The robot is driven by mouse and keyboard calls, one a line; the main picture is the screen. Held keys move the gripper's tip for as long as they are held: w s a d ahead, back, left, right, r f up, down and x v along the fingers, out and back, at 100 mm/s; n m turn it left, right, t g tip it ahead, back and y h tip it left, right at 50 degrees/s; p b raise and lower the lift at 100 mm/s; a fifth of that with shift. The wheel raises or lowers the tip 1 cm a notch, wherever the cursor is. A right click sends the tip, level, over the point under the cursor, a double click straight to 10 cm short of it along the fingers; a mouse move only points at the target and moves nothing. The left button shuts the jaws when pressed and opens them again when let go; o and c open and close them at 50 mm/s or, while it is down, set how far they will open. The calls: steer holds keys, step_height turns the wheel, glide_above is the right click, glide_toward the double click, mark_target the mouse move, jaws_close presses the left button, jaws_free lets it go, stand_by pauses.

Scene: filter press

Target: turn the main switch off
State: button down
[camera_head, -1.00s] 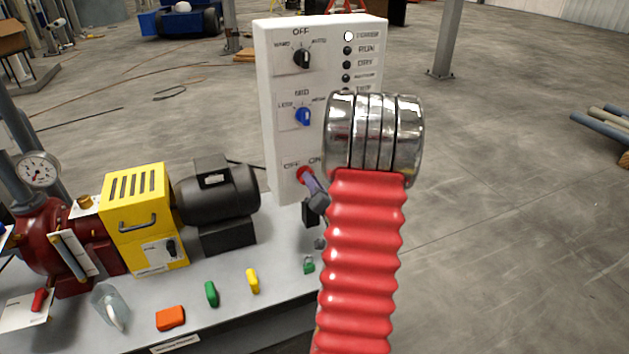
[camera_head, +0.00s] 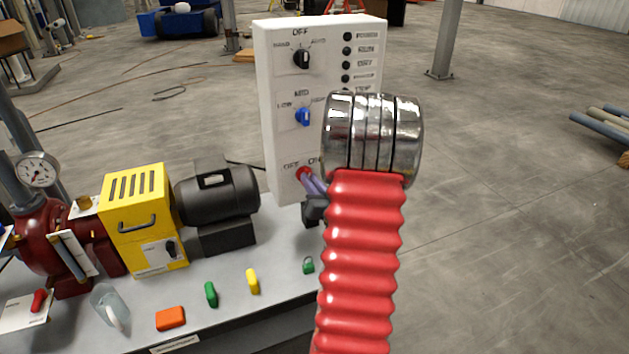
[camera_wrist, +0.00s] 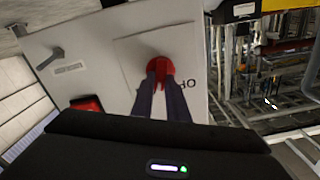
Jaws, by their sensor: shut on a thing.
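The main switch is a red knob (camera_head: 302,173) low on the white control panel, under the OFF and ON labels. In the wrist view the red knob (camera_wrist: 159,68) sits on a pale plate, with its grip between my two dark fingers. My gripper (camera_head: 313,184) is shut on it, reaching in from the right. The fingertips (camera_wrist: 160,82) press the grip from both sides. The ON label is partly hidden by my arm. The panel's top lamp (camera_head: 347,36) is dark.
A blue selector (camera_head: 304,117) and a black selector (camera_head: 301,58) sit above the knob. The bench holds a dark motor (camera_head: 217,192), a yellow box (camera_head: 146,218), a red pump (camera_head: 45,240) and several small coloured tags. Open floor lies right of the panel.

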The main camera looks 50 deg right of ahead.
steer(key=n, duration=1.3)
steer(key=shift+a+f, duration=0.25)
steer(key=shift+f, duration=0.1)
steer(key=c, duration=1.7)
jaws_free()
steer(key=shift+w+r, duration=0.1)
steer(key=shift+r, duration=0.05)
steer(key=shift+a, duration=0.1)
